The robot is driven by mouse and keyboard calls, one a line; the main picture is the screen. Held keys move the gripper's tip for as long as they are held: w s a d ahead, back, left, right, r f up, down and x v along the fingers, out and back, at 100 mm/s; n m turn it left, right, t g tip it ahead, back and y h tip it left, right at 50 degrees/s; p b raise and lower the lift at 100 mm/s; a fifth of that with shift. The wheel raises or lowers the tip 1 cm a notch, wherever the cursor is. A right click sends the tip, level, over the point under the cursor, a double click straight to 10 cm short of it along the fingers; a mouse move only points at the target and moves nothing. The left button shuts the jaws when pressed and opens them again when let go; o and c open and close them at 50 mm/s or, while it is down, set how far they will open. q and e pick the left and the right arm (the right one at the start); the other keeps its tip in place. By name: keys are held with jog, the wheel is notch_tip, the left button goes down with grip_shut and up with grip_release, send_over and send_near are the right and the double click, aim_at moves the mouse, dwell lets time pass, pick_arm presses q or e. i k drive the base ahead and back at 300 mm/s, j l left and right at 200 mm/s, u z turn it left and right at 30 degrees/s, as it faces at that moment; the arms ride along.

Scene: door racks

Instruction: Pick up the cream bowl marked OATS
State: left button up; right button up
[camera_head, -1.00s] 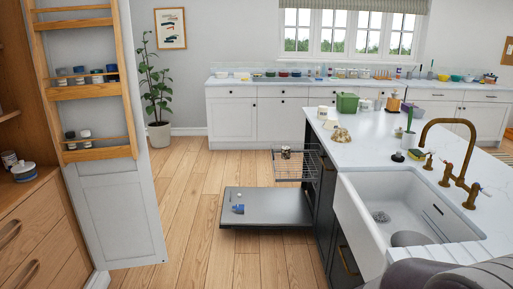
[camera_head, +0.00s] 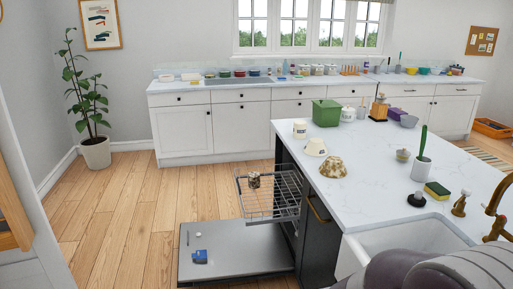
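A small cream bowl (camera_head: 315,147) sits on the white island worktop near its left edge, apparently upside down with dark marking on its side. The marking is too small to read, so I cannot tell if it says OATS. A cream cup-like container (camera_head: 300,128) with dark marking stands just behind it. A brown and cream patterned bowl (camera_head: 333,167) sits in front of it. Neither of my grippers is in view.
An open dishwasher has its door (camera_head: 235,264) down and its rack (camera_head: 270,196) pulled out left of the island. A green box (camera_head: 326,113), a brush holder (camera_head: 421,169) and a sponge (camera_head: 437,190) stand on the worktop. Wooden floor (camera_head: 130,215) is clear at left.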

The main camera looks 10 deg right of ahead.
aim_at(333, 166)
jog(key=i+z, duration=0.2)
jog(key=i, duration=0.3)
jog(key=i+j+z, duration=0.2)
jog(key=i, duration=0.25)
jog(key=i+j+z, duration=0.15)
jog(key=i, duration=0.35)
